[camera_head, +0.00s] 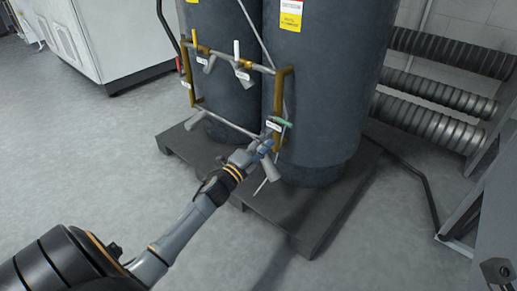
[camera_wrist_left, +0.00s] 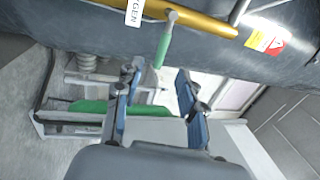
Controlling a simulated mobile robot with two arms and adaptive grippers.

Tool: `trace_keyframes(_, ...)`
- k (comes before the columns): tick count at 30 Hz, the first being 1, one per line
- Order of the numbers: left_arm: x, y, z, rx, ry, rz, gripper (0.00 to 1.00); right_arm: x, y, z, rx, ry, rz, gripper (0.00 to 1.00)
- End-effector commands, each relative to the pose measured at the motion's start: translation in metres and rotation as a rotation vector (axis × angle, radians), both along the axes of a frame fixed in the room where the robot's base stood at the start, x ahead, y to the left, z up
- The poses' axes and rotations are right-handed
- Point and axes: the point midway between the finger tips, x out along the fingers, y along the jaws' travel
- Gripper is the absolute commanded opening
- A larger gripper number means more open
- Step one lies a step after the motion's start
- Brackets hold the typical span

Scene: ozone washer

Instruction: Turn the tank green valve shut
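The green valve handle (camera_head: 281,122) sits on the lower right of the brass and grey pipe frame, in front of the dark tanks. In the left wrist view the green handle (camera_wrist_left: 163,46) hangs from a grey stem on the brass pipe, beside a white label. My left gripper (camera_head: 263,149) is just below and left of the handle in the head view. In the left wrist view its blue fingers (camera_wrist_left: 158,72) are spread apart, with the handle's free end close to the gap between the tips. I cannot tell whether they touch. My right gripper is not in view.
Two dark tanks (camera_head: 325,75) stand on a black pallet (camera_head: 310,222). The pipe frame (camera_head: 237,63) carries other valves with white and orange handles. Ribbed hoses (camera_head: 430,119) lie at right, and a white cabinet (camera_head: 115,35) stands at upper left. The grey floor at left is clear.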

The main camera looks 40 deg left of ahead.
Motion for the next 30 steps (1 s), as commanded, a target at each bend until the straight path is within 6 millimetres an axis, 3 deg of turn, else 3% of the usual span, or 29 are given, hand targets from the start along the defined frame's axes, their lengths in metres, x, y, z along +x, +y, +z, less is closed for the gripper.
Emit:
trace_keyframes(3, -0.022, 0.001, -0.005, -0.001, 0.002, -0.001, 0.40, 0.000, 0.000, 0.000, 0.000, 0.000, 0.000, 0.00)
trace_keyframes(9, -0.041, 0.003, -0.008, -0.001, 0.000, -0.001, 0.40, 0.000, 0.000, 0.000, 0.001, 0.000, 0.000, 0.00)
trace_keyframes(27, -0.044, 0.003, -0.008, -0.001, -0.001, -0.001, 0.40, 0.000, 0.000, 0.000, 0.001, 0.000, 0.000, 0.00)
trace_keyframes(30, -0.045, -0.006, -0.004, -0.022, -0.011, -0.024, 0.40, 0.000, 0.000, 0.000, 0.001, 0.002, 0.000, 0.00)
